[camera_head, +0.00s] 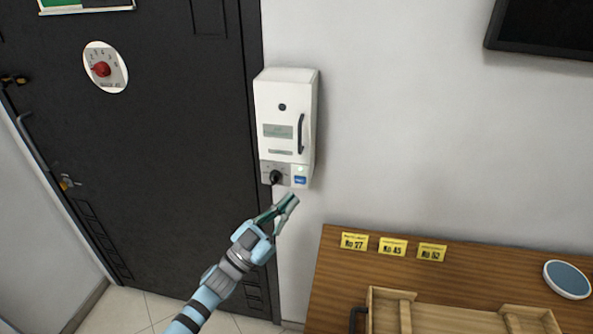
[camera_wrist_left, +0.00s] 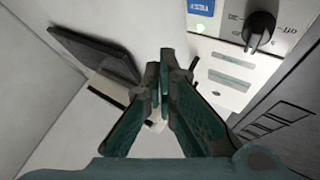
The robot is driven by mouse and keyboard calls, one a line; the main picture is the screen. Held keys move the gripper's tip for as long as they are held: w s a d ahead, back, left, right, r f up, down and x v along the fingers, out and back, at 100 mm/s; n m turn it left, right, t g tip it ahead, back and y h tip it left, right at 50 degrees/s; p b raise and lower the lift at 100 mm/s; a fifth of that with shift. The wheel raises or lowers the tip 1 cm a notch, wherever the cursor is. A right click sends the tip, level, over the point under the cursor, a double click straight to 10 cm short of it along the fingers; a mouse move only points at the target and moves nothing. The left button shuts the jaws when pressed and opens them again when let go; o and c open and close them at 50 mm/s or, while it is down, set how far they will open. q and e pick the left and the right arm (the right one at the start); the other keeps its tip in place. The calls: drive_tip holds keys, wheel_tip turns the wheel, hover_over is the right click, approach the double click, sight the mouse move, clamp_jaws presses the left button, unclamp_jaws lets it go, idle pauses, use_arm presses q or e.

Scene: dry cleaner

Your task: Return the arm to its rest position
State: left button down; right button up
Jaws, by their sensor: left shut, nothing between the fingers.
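My left arm comes in from the lower left of the head view. Its gripper (camera_head: 289,203) is shut and empty, just below a white wall box (camera_head: 284,110), with a visible gap between them. The box has a dark vertical handle, a black knob (camera_head: 276,177), a blue button (camera_head: 300,181) and a small green light. In the left wrist view the shut fingers (camera_wrist_left: 160,75) point toward the scene, with the box's panel (camera_wrist_left: 225,70) and its black knob (camera_wrist_left: 259,30) at the upper right. My right gripper is not in view.
A dark door (camera_head: 150,130) with a red dial (camera_head: 102,69) stands left of the box. At the lower right is a wooden counter (camera_head: 480,262) with yellow number tags (camera_head: 392,246), a wooden tray (camera_head: 382,294) and a round blue-topped dish (camera_head: 567,279). A dark screen (camera_head: 545,28) hangs at upper right.

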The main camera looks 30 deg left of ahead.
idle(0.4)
use_arm(q)
drive_tip(key=w+a+f+n+g+y, duration=0.15)
drive_tip(key=a+f+y, duration=0.25)
drive_tip(key=f, duration=0.4)
drive_tip(key=a+f+n+g+y, duration=0.25)
drive_tip(key=f+y, duration=0.25)
drive_tip(key=f, duration=0.4)
drive_tip(key=s+a+f+n+g+y, duration=0.1)
drive_tip(key=s+f+g, duration=0.3)
drive_tip(key=f, duration=0.6)
drive_tip(key=s+a+f+n+g+y, duration=0.1)
drive_tip(key=s+a+f+g, duration=0.15)
drive_tip(key=s+f, duration=0.55)
drive_tip(key=s+d+f+g, duration=0.3)
drive_tip(key=s+f+g, duration=0.3)
drive_tip(key=s+f, duration=0.95)
drive_tip(key=s+d+f+g, duration=0.1)
drive_tip(key=s+d+g, duration=0.1)
drive_tip(key=s, duration=0.7)
drive_tip(key=s+d+f+g+h, duration=0.1)
drive_tip(key=s+d+f+g, duration=0.1)
drive_tip(key=s, duration=0.7)
drive_tip(key=shift+s+d+n, duration=0.4)
drive_tip(key=shift+d, duration=0.4)
drive_tip(key=shift+f, duration=0.1)
